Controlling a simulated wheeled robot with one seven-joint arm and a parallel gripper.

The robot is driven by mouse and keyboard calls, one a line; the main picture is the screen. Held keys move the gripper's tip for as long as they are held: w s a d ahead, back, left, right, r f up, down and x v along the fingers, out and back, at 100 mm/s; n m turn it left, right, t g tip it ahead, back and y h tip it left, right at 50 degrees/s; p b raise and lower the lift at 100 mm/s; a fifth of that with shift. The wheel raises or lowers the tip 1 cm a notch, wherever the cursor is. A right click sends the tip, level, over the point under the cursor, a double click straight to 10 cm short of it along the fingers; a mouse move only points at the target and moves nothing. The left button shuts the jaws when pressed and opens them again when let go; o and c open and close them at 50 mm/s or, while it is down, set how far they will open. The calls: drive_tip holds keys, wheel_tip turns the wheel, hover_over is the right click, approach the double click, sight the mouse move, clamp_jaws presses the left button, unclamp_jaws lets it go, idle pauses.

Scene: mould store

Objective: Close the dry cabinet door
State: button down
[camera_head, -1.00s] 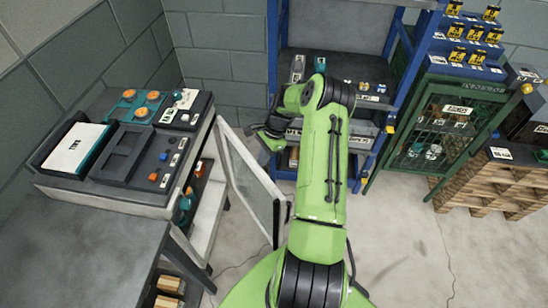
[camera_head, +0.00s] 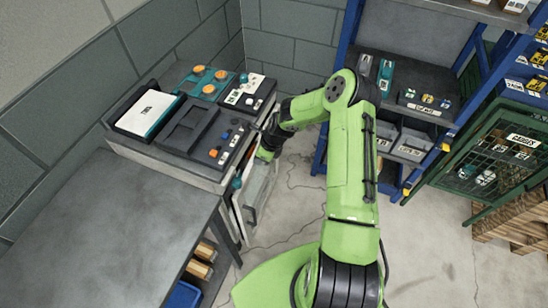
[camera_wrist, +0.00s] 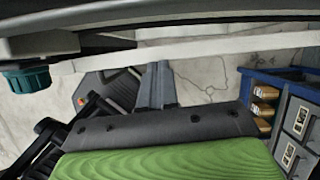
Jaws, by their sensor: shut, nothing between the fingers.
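The dry cabinet (camera_head: 170,172) stands at the left, with trays and boxes on its top. Its white-framed glass door (camera_head: 256,192) stands close to the cabinet's front, with a narrow opening in which a teal item (camera_head: 237,184) shows. My gripper (camera_head: 266,153) is at the door's upper edge, partly hidden by my arm. In the wrist view my gripper's fingers (camera_wrist: 158,86) are together and empty, just below a white bar (camera_wrist: 215,44) that looks like the door frame. I cannot tell whether they touch it. A teal cap (camera_wrist: 26,82) shows at the left.
A grey workbench (camera_head: 110,235) with boxes below stands in front of the cabinet. A blue shelf rack (camera_head: 345,45) and a green mesh cage (camera_head: 490,165) stand at the back right. The floor (camera_head: 425,270) at right is clear.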

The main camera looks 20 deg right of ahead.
drive_tip(key=shift+w+a, duration=0.6)
drive_tip(key=shift+a, duration=0.25)
drive_tip(key=shift+a+r, duration=0.1)
